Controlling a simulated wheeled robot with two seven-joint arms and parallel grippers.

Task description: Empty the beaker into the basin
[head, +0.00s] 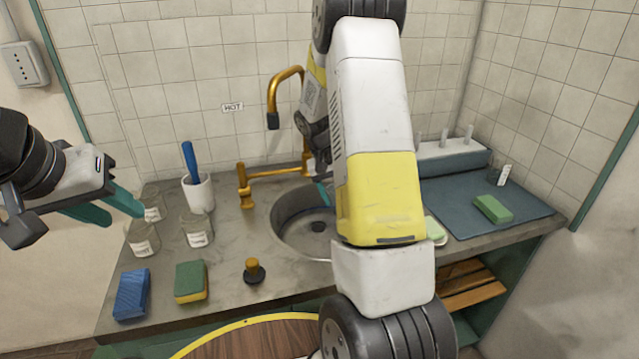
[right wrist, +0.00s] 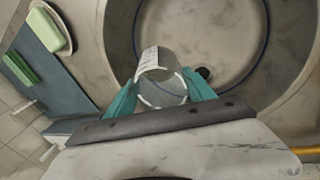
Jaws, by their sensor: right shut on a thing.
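The glass beaker (right wrist: 158,62) with a white label is between the teal fingers of my right gripper (right wrist: 161,92) in the right wrist view. The gripper is shut on it. The beaker looks tilted, over the round grey basin (right wrist: 235,65), near the dark drain. I cannot tell whether anything is inside it. In the head view the basin (head: 283,226) is sunk in the counter. My own arm hides its right part, the beaker and most of the right gripper. My left gripper (head: 127,217) is open and empty at the left, by the jars.
Labelled glass jars (head: 143,239) and a white cup (head: 198,193) with a blue-handled tool stand left of the basin. A blue sponge (head: 132,295), a green sponge (head: 190,282) and a brass-topped stopper (head: 254,271) are in front. A brass tap (head: 272,105) rises behind. A blue mat (head: 470,215) lies right.

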